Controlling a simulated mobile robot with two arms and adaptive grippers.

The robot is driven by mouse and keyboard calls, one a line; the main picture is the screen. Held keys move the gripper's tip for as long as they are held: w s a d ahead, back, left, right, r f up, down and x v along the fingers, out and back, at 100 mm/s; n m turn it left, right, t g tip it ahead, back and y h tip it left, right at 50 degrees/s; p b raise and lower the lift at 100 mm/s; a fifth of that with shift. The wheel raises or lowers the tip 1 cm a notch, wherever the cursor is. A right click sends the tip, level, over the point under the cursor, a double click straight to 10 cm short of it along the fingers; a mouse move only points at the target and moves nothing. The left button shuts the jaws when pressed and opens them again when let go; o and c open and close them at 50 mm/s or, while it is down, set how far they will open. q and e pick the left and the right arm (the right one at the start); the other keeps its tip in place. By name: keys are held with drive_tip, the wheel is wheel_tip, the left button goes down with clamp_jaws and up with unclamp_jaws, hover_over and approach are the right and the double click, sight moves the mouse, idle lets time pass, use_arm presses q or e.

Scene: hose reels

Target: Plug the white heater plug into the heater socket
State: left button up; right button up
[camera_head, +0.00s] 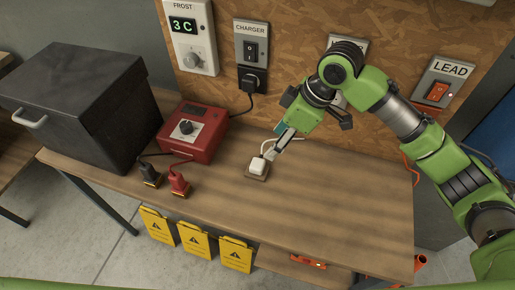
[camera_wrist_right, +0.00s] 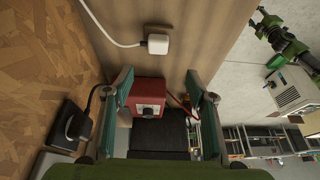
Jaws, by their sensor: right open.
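The white plug (camera_head: 258,165) sits in a small brown holder (camera_head: 257,174) on the bench, with its white cord running off behind it. My right gripper (camera_head: 283,139) is open just behind and above the plug. In the right wrist view the white plug (camera_wrist_right: 158,44) lies beyond and roughly between the open fingertips (camera_wrist_right: 159,76), apart from them. A wall panel (camera_head: 334,43) is mostly hidden behind my right arm; its label cannot be read, and no heater label shows. My left gripper is not in view.
A red box (camera_head: 205,122) with a dial, a black plug (camera_head: 149,172) and a red plug (camera_head: 178,181) stand left on the bench (camera_head: 330,220). The charger panel (camera_head: 252,43) holds a black plug (camera_head: 252,80). The lead panel (camera_head: 442,82) is right. The bench's front right is clear.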

drive_tip(key=p, duration=0.1)
hover_over(258, 163)
drive_tip(key=d, duration=0.2)
drive_tip(key=f, duration=0.4)
drive_tip(key=s+f, duration=0.1)
drive_tip(key=f, duration=0.2)
drive_tip(key=shift+a+f, duration=0.1)
drive_tip(key=shift+w+f, duration=0.1)
drive_tip(key=shift+f, duration=0.05)
drive_tip(key=shift+f+p, duration=0.1)
drive_tip(key=shift+p, duration=0.2)
drive_tip(key=p+x, duration=0.1)
drive_tip(key=x, duration=0.3)
drive_tip(key=shift+f+p, duration=0.35)
drive_tip(key=shift+w+f, duration=0.1)
drive_tip(key=shift+f, duration=0.15)
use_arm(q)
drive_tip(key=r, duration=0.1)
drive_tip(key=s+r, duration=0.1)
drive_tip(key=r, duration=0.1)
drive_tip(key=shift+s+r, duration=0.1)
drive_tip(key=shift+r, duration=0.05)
use_arm(e)
drive_tip(key=c, duration=1.1)
